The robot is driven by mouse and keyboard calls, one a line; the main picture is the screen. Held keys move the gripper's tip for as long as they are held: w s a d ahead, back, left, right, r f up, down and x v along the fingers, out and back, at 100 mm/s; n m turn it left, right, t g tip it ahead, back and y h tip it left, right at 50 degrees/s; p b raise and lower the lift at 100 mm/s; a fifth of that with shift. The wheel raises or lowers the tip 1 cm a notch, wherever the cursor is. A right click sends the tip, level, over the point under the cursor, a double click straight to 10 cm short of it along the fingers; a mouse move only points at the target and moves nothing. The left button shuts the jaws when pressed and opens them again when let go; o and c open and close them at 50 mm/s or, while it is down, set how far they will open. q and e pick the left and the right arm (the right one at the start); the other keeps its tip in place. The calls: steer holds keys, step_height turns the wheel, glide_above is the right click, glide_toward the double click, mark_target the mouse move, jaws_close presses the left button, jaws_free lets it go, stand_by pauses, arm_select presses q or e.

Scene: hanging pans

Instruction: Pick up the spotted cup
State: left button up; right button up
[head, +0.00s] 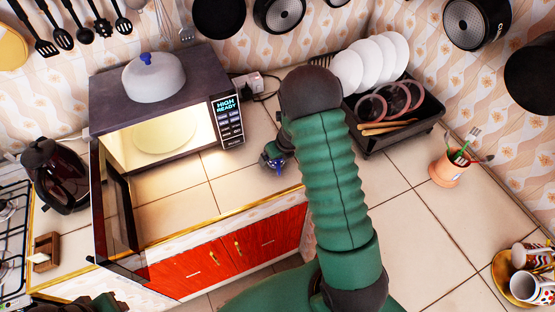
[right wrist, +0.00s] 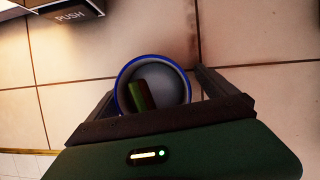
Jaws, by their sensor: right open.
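In the right wrist view a round cup with a blue rim (right wrist: 128,70) and grey inside is seen from above, with something dark green and reddish inside. My right gripper (right wrist: 155,82) is open, with one finger on each side of this cup; I cannot tell if they touch it. In the head view my right gripper (head: 276,158) is over the counter by the microwave, with a bit of blue at it. No spots show on that cup. A white cup with red and dark spots (head: 530,288) stands at the far right. A dark green part of my left arm shows at the bottom left; its fingers are unclear.
The lit microwave (head: 165,112) has its door (head: 118,215) swung open at the left. A black dish rack (head: 400,135) with plates stands behind my right arm. An orange utensil pot (head: 447,170) and another cup (head: 525,255) are at the right. Counter between is clear.

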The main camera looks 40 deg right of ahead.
steer(key=shift+d+f, duration=0.1)
steer(key=shift+a, duration=0.35)
steer(key=shift+c, duration=0.6)
steer(key=shift+w+a, duration=0.15)
steer(key=shift+a, duration=0.1)
steer(key=c, duration=0.5)
steer(key=shift+c, duration=1.1)
steer(key=shift+d, duration=0.25)
steer(key=c, duration=0.7)
arm_select(q)
steer(key=shift+a, duration=0.3)
arm_select(e)
steer(key=shift+c, duration=1.4)
steer(key=shift+r, duration=0.2)
